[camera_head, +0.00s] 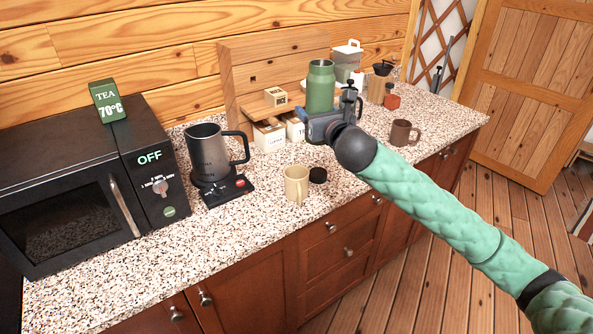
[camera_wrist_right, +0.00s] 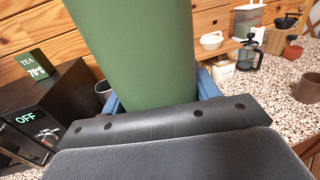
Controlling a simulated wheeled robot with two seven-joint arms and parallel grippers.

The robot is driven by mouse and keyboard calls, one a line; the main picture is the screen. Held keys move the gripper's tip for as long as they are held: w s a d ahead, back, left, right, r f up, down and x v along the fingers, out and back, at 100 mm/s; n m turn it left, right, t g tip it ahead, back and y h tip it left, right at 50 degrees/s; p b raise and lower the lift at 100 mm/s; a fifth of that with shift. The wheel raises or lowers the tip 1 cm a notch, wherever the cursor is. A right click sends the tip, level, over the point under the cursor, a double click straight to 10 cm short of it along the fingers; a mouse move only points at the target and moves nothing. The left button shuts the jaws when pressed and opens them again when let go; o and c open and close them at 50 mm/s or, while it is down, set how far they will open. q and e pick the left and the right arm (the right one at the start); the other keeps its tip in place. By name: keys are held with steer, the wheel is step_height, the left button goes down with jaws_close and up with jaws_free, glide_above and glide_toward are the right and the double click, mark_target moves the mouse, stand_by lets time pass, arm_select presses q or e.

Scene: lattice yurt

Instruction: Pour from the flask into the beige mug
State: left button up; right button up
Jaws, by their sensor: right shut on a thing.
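The green flask (camera_head: 320,85) is upright above the counter, open at its top with no lid on it. My right gripper (camera_head: 322,122) is shut on the flask's lower part. In the right wrist view the flask (camera_wrist_right: 140,50) fills the upper middle, between the blue fingers. The beige mug (camera_head: 296,184) stands upright on the counter, lower left of the flask and gripper, apart from them. A small black round lid (camera_head: 318,175) lies just right of the mug. The mug's inside is not clearly seen. My left gripper is not in view.
A dark kettle (camera_head: 209,152) on a black base and a black microwave (camera_head: 75,185) stand to the left. A brown mug (camera_head: 403,133) stands to the right. A wooden shelf (camera_head: 275,60) with boxes is behind. The counter's front edge (camera_head: 300,226) is clear.

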steer(key=w+a+f+n+g+y+p, duration=0.1)
steer(key=w+a+f+n+g+y, duration=0.15)
steer(key=w+a, duration=0.2)
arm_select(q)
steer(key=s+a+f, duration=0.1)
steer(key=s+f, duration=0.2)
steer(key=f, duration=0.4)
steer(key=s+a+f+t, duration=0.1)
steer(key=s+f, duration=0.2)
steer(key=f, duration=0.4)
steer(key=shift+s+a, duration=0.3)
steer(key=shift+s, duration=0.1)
arm_select(e)
steer(key=a+f+y, duration=0.1)
steer(key=f, duration=0.3)
steer(key=w+a+f+n+g+y, duration=0.1)
steer(key=f, duration=0.3)
steer(key=a+f+n+y, duration=0.1)
steer(key=f, duration=0.3)
steer(key=shift+w+a+f+g, duration=0.1)
steer(key=shift+w+a+g, duration=0.1)
steer(key=shift+a+g, duration=0.1)
arm_select(q)
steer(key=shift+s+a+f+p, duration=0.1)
steer(key=shift+p, duration=0.25)
